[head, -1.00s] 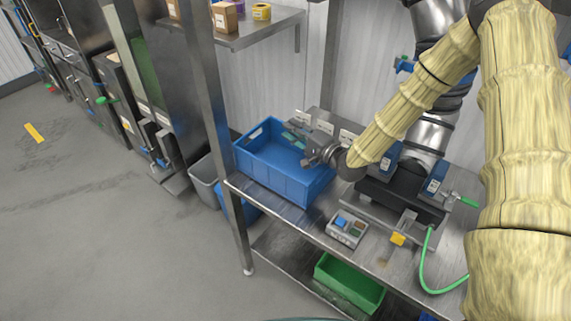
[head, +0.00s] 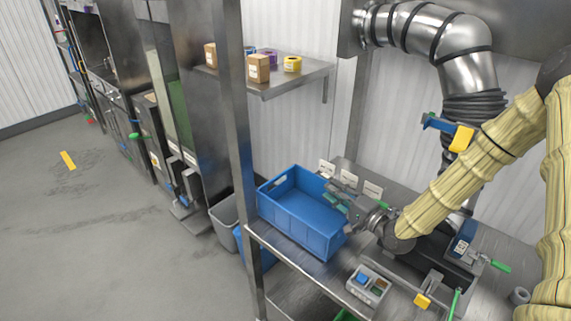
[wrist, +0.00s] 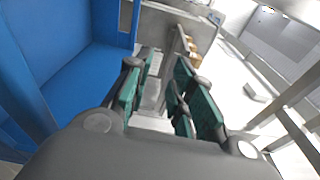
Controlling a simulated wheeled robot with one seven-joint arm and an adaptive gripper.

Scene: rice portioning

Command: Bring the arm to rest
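My gripper (head: 338,201) is at the right rim of the blue crate (head: 297,222) in the head view, with its green finger pads pointing left over the crate's corner. Whether it touches the rim I cannot tell. In the wrist view my gripper (wrist: 163,85) is open, with a clear gap between the green-padded fingers and nothing held. The blue crate also shows in the wrist view (wrist: 85,70), left of the fingers. My arm is bent and reaches in from the right.
The steel bench (head: 290,262) carries a button box (head: 368,286) and a black-topped machine (head: 440,252). A shelf (head: 300,78) with small boxes hangs behind. A steel post (head: 240,150) stands left of the crate. A grey bin (head: 224,218) stands below; the floor at left is open.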

